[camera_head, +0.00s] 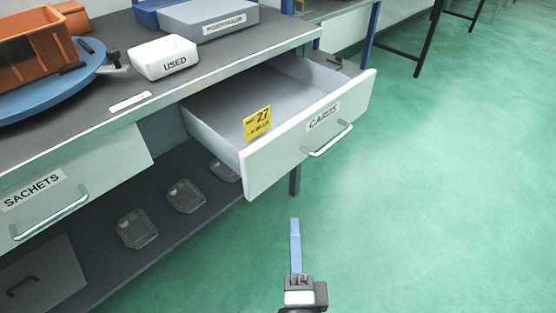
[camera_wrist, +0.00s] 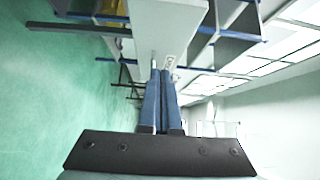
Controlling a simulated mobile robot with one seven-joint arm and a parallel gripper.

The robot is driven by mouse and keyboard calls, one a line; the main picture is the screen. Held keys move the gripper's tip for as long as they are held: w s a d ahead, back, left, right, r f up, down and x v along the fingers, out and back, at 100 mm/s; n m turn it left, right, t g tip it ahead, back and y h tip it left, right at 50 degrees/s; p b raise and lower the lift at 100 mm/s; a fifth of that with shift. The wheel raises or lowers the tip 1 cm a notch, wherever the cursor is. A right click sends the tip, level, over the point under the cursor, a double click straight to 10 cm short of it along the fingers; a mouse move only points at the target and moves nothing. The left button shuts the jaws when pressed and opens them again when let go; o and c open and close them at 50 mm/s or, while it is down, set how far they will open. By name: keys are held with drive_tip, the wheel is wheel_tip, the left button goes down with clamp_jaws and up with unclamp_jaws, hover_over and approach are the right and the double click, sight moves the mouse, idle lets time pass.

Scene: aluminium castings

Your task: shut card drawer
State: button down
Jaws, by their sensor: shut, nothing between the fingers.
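The card drawer (camera_head: 285,153), white with a "CARDS" label and a silver bar handle (camera_head: 331,141), is pulled well out from under the bench. A yellow card marked 27 (camera_head: 257,123) shows at its front left corner. In the wrist view the drawer front (camera_wrist: 166,25) is ahead, seen turned on its side, with its handle near the fingertips. My gripper (camera_head: 295,222) is in front of and below the drawer, over the floor, with its blue fingers shut and empty. In the wrist view my fingers (camera_wrist: 162,72) lie together; whether they touch the drawer is unclear.
The bench top (camera_head: 105,95) holds a white "USED" bin (camera_head: 163,57), a grey box (camera_head: 208,20) and an orange bin on a blue turntable (camera_head: 60,92). The "SACHETS" drawer (camera_head: 70,185) is at left. Green floor (camera_head: 440,190) at right is free.

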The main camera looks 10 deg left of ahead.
drive_tip(key=p, duration=0.2)
approach(278, 163)
drive_tip(key=w+d, duration=0.2)
drive_tip(key=w, duration=0.1)
drive_tip(key=shift+w+a+r+p, duration=0.15)
drive_tip(key=shift+w+a+p, duration=0.25)
drive_tip(key=shift+w+a, duration=0.15)
drive_tip(key=shift+w+a+r+p, duration=0.2)
drive_tip(key=shift+w+a+p, duration=0.15)
drive_tip(key=shift+w+a, duration=0.2)
drive_tip(key=shift+w+a+f, duration=0.15)
drive_tip(key=shift+w+a, duration=0.1)
drive_tip(key=shift+a, duration=0.1)
